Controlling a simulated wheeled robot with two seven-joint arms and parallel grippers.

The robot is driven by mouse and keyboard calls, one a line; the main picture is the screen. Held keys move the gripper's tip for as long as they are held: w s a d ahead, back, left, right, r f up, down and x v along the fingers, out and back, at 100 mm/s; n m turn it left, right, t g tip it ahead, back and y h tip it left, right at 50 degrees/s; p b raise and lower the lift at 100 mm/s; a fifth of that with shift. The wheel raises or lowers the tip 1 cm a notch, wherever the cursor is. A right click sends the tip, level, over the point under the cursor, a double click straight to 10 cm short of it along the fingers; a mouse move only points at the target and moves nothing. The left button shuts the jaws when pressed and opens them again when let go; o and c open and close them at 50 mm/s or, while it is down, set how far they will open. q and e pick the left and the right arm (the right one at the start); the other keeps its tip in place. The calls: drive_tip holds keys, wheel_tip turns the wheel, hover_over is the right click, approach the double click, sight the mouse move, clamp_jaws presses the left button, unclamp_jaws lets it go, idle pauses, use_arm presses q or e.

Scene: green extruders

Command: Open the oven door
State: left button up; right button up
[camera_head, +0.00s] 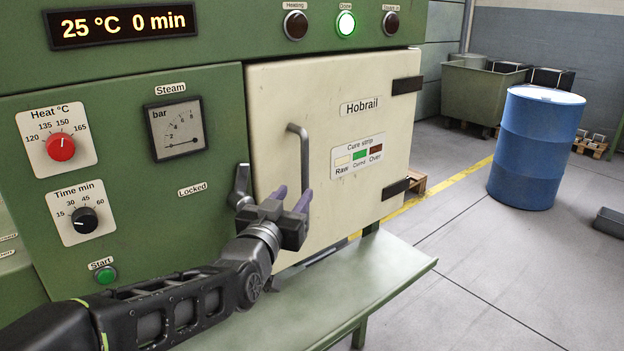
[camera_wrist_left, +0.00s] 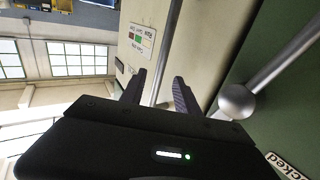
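The oven door (camera_head: 280,95) is a cream panel marked Hobrail, and it looks closed against the green front. A grey upright bar handle (camera_head: 304,150) stands on its left part. A dark latch lever (camera_head: 241,185) sits left of the door edge, pointing up, beside the Locked label (camera_head: 192,189). My left gripper (camera_head: 292,197) is open at the handle's lower part. In the left wrist view its fingers (camera_wrist_left: 160,92) are apart, with the handle bar (camera_wrist_left: 172,25) showing between them; contact cannot be told. The lever's round hub (camera_wrist_left: 237,102) shows there too. My right gripper is not in view.
A green shelf (camera_head: 370,275) juts out below the door. Door hinges (camera_head: 407,85) are on the right side. A blue drum (camera_head: 537,150) stands on the floor at right, with open floor between. The control panel with dials (camera_head: 62,147) is at left.

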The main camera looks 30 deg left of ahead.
sight(304, 183)
use_arm(q)
drive_tip(key=p+x, duration=0.1)
drive_tip(key=x, duration=0.7)
drive_tip(key=shift+a+f, duration=0.1)
drive_tip(key=shift+f, duration=0.05)
drive_tip(key=shift+c, duration=0.5)
clamp_jaws()
idle(0.9)
